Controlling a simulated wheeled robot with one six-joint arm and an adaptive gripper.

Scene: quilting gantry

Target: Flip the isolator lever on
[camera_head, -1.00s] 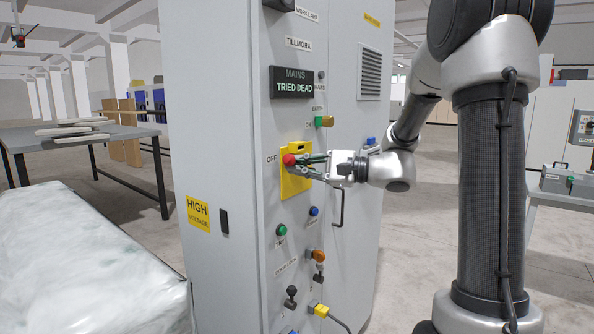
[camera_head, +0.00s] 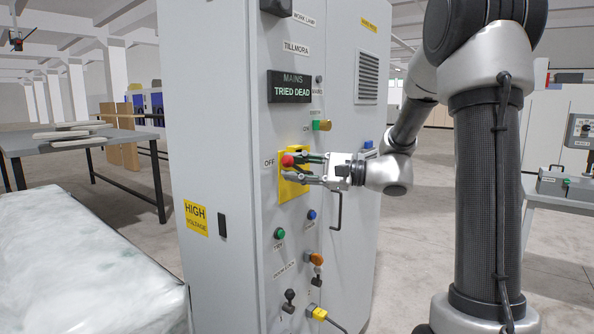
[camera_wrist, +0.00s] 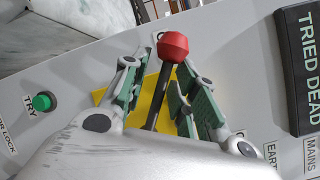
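The isolator lever (camera_head: 287,160) has a red knob and stands on a yellow plate (camera_head: 292,190) on the grey cabinet front, beside the OFF label. In the wrist view the red knob (camera_wrist: 172,46) tops a dark shaft. My gripper (camera_head: 298,168) is at the lever, its green-padded fingers pointing at the plate. In the wrist view my gripper (camera_wrist: 158,75) has one finger on each side of the shaft. The fingers are spread, with a visible gap to the shaft on the left. The base of the shaft is hidden behind my gripper.
A display (camera_head: 290,87) above reads MAINS TRIED DEAD. A green TRY button (camera_head: 280,233), a blue button (camera_head: 311,215) and an orange knob (camera_head: 316,258) sit below the plate. A green-and-yellow switch (camera_head: 321,125) is above right. Open floor lies right of the cabinet.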

